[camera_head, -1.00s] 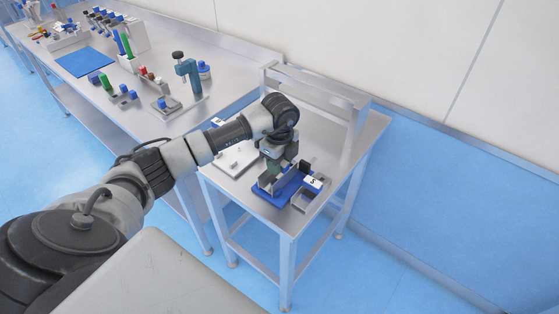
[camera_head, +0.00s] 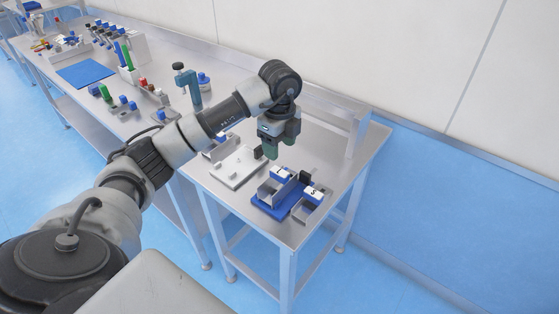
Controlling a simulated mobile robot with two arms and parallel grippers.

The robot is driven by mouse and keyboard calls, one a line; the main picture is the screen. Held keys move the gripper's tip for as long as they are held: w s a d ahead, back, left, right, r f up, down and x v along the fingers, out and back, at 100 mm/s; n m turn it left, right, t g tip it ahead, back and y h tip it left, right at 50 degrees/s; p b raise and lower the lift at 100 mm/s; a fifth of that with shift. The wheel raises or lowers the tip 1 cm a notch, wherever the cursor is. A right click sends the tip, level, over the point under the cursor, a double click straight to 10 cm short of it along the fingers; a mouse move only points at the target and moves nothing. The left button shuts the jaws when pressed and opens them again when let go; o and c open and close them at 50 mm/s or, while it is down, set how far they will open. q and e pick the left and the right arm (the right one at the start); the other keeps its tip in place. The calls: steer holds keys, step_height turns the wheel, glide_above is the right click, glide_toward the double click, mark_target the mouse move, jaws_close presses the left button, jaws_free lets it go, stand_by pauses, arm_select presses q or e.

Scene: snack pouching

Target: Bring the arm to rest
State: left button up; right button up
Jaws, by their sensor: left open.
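My left arm comes in from the left and reaches over the small steel table (camera_head: 290,232). My left gripper (camera_head: 269,152) points down above the table, open, with nothing visible between its fingers. It is apart from the blue holder (camera_head: 268,206) below it to the right. A white-and-blue piece (camera_head: 281,173) stands in the blue holder. My right gripper does not show.
A white plate (camera_head: 232,172) lies left of the holder, and a grey holder with a labelled white piece (camera_head: 313,192) stands to its right. The long bench (camera_head: 150,60) at left carries a blue mat (camera_head: 86,73) and a blue-grey press (camera_head: 190,84). A wall runs behind.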

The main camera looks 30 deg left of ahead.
arm_select(q)
steer(key=shift+r, duration=0.65)
